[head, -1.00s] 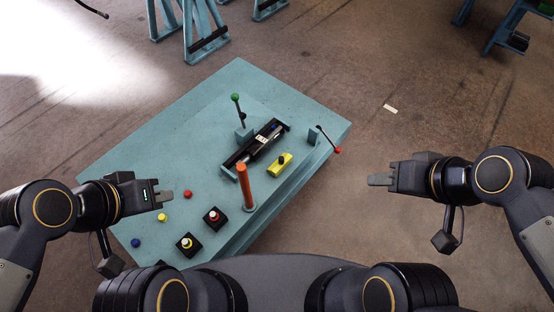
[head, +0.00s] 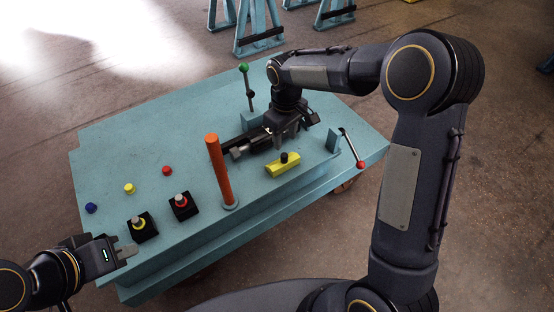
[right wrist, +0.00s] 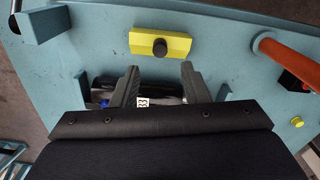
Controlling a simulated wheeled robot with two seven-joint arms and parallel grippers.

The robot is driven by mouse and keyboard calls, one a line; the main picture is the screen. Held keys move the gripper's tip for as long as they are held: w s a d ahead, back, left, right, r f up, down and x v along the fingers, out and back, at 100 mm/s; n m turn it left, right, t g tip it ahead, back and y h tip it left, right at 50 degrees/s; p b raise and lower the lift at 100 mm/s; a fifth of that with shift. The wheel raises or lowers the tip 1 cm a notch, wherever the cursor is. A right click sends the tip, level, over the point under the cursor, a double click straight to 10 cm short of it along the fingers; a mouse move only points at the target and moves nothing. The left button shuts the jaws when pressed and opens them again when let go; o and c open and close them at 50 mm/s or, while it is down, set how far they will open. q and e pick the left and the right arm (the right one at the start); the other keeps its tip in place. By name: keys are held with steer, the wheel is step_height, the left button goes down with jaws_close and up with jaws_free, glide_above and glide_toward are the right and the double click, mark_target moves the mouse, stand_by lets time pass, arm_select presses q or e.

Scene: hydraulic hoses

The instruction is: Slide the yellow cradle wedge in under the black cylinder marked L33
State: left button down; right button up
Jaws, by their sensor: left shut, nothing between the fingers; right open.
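The yellow cradle wedge (head: 283,168), with a black knob on top, lies on the teal table in front of the black cylinder (head: 257,142). It also shows in the right wrist view (right wrist: 180,45), apart from the cylinder and beyond my fingertips. The cylinder lies lengthwise, partly hidden by my right gripper; in the right wrist view a white label (right wrist: 143,102) reading "33" shows between my fingers. My right gripper (right wrist: 158,72) is open above the cylinder, its fingers spread and empty. My left gripper (head: 128,252) is shut and empty near the table's front left edge.
An orange post (head: 220,170) stands left of the wedge. A green-knobbed lever (head: 247,85) rises behind the cylinder; a red-tipped lever (head: 352,148) stands at the right edge. Black button boxes (head: 182,206) and small coloured buttons (head: 129,188) lie left. The table's far left is clear.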

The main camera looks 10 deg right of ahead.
mark_target(285, 155)
step_height(285, 155, down, 8)
steer(key=shift+r+b, duration=0.2)
steer(key=shift+b, duration=0.9)
jaws_close()
steer(key=shift+r, duration=0.1)
